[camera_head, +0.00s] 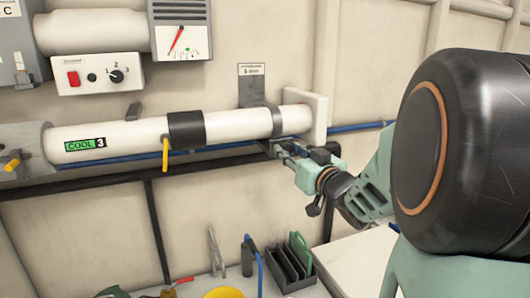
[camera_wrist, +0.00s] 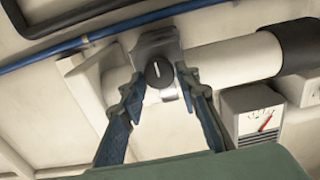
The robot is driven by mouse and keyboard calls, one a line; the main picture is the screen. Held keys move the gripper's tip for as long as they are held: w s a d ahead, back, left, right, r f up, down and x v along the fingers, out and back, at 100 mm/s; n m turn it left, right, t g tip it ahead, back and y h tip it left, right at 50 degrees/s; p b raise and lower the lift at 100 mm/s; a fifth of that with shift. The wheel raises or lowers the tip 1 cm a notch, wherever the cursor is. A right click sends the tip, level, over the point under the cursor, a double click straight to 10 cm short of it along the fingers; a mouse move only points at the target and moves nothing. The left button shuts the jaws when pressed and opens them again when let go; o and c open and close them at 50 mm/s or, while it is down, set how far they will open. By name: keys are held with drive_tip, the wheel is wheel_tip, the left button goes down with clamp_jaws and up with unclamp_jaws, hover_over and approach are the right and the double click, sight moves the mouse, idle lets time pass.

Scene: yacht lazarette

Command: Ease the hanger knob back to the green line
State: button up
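The hanger knob (camera_wrist: 158,72) is dark and round with a white pointer mark, on a grey hanger bracket (camera_wrist: 160,43) at the white pipe. In the wrist view the mark stands nearly upright in the picture. My gripper (camera_wrist: 159,78) is open, with one finger on each side of the knob and a small gap showing at both sides. In the head view my gripper (camera_head: 282,153) is just below the hanger band (camera_head: 277,122), and the knob is hidden there. I cannot make out a green line by the knob.
The white pipe (camera_head: 225,127) carries a green "COOL 3" label and a yellow lever (camera_head: 165,154). A gauge (camera_head: 180,40) with a red needle and green marks hangs above. A blue line (camera_head: 215,147) runs behind. Tools and a dark rack (camera_head: 290,268) stand below.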

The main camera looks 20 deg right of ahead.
drive_tip(key=c, duration=0.6)
drive_tip(key=n+b, duration=0.3)
drive_tip(key=n, duration=0.1)
drive_tip(key=shift+a+f, duration=0.1)
drive_tip(key=o, duration=1.1)
drive_tip(key=shift+o, duration=0.2)
